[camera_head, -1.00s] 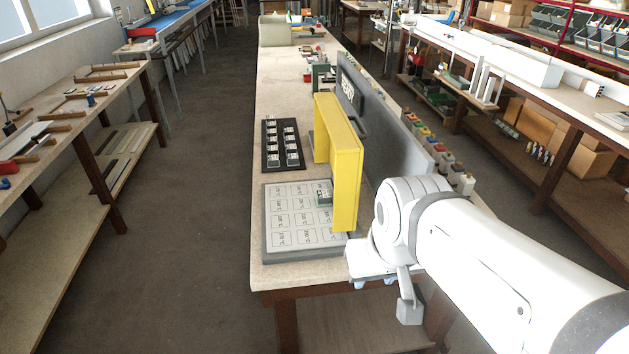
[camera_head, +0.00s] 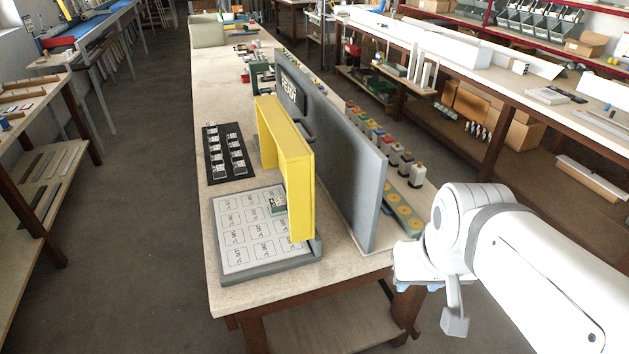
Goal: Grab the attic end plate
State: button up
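I cannot tell for certain which piece is the attic end plate; no part in view is readable by that name. Pale upright pieces (camera_head: 424,72) stand at the left end of the right-hand bench, too small to identify. My gripper (camera_head: 419,284) is low in the head view, beside the near right corner of the long workbench. Its bluish tips point down, and their gap is not clear. I see nothing held in it. My white arm hides what lies behind it at the lower right.
On the workbench (camera_head: 222,298) stand a yellow frame (camera_head: 300,190), a labelled board (camera_head: 247,225), a black tray (camera_head: 226,150) and a tall grey panel (camera_head: 345,165). Dark floor (camera_head: 130,230) is open on the left.

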aim_at(276, 206)
jog(key=z, duration=3.05)
jog(key=k, duration=2.75)
jog(key=u, duration=1.85)
jog(key=i, duration=0.95)
